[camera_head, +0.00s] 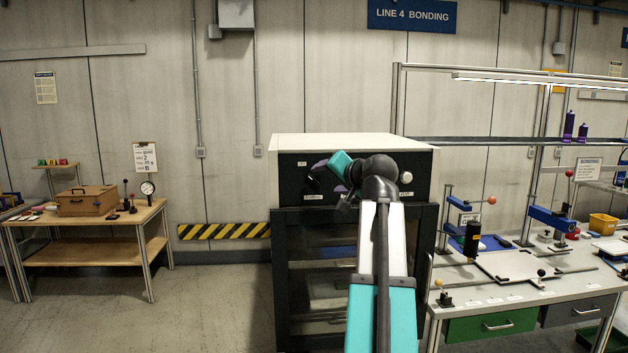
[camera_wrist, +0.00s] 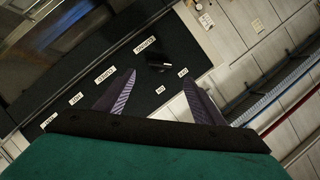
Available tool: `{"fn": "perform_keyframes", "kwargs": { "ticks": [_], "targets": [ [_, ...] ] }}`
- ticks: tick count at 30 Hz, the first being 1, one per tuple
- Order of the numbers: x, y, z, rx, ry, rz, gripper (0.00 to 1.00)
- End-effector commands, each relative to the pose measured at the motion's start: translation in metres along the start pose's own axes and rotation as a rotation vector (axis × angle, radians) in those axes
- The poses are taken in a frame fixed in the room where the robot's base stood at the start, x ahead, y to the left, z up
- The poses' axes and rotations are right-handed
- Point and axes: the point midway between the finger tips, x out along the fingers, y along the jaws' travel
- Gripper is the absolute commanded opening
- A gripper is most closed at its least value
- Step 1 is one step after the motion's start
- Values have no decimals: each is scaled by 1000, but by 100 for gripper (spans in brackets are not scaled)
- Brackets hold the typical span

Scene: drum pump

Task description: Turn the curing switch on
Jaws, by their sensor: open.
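The curing oven (camera_head: 350,142) is a dark cabinet with a pale top and a black control panel (camera_head: 290,166). In the wrist view a small black switch (camera_wrist: 159,60) stands out from the black panel, with small white labels around it too blurred to read surely. My gripper (camera_wrist: 158,77) is open and empty, its two purple-grey fingers apart and pointing at the panel. The switch appears between and beyond the fingertips; I see no contact. In the head view my gripper (camera_head: 330,177) is at the panel's left part, and my arm hides the panel's middle.
A pale round knob (camera_head: 406,177) is on the panel's right. A workbench (camera_head: 500,296) with fixtures stands close at right. A wooden table (camera_head: 105,220) with a box (camera_head: 87,201) stands at left, with free floor between it and the oven.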

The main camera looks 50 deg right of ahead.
Motion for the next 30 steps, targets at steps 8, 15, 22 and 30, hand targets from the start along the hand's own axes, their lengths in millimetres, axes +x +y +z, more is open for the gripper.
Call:
{"fn": "perform_keyframes", "kwargs": {
  "ticks": [8,15,22,30],
  "targets": [
    [37,-2,-1,1,-2,0,62],
    [68,-2,-2,1,-2,0,62],
    [90,-1,-1,0,-1,0,62],
    [97,0,0,-1,0,0,62]
  ]
}}
